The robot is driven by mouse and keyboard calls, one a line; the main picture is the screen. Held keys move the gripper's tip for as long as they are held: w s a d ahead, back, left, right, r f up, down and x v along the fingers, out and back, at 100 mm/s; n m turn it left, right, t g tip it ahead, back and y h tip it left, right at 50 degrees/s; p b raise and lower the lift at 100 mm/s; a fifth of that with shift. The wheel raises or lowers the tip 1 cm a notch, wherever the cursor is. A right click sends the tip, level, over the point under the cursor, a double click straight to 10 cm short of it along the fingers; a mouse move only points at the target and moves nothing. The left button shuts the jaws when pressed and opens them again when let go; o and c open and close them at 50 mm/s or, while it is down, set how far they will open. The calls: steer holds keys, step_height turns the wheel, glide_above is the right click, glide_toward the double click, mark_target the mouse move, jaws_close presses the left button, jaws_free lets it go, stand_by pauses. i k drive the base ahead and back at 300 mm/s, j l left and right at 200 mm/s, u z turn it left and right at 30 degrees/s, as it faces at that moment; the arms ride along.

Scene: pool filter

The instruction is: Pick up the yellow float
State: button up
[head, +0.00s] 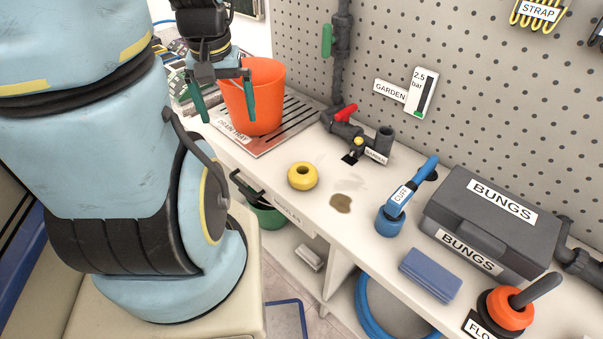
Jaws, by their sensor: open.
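The yellow float (302,176) is a ring with a dark hole in its middle. It lies flat on the white worktop, near the front edge in the middle of the head view. My gripper (224,105) hangs at the upper left with its two green fingers pointing down, spread apart. It is in front of the orange bucket as seen here, to the left of and higher than the float, and nothing shows between its fingers. The float is fully visible.
The orange bucket (268,96) stands on the drain tray (236,138). Grey pipework with a red-handled valve (345,113) rises behind the float. A blue cup tool (392,218), bungs case (488,218) and blue block (430,274) lie right. Brown stains mark the clear worktop beside the float.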

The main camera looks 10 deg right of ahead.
mark_target(303, 176)
steer(key=i+j, duration=0.2)
steer(key=j, duration=0.2)
steer(key=i+j, duration=0.2)
steer(key=j, duration=0.15)
steer(key=i+j, duration=0.2)
steer(key=j, duration=0.2)
steer(key=j+z, duration=0.15)
steer(key=z, duration=0.3)
steer(key=i+j+z, duration=0.1)
steer(key=z, duration=0.4)
steer(key=j+z, duration=0.3)
steer(key=z, duration=0.15)
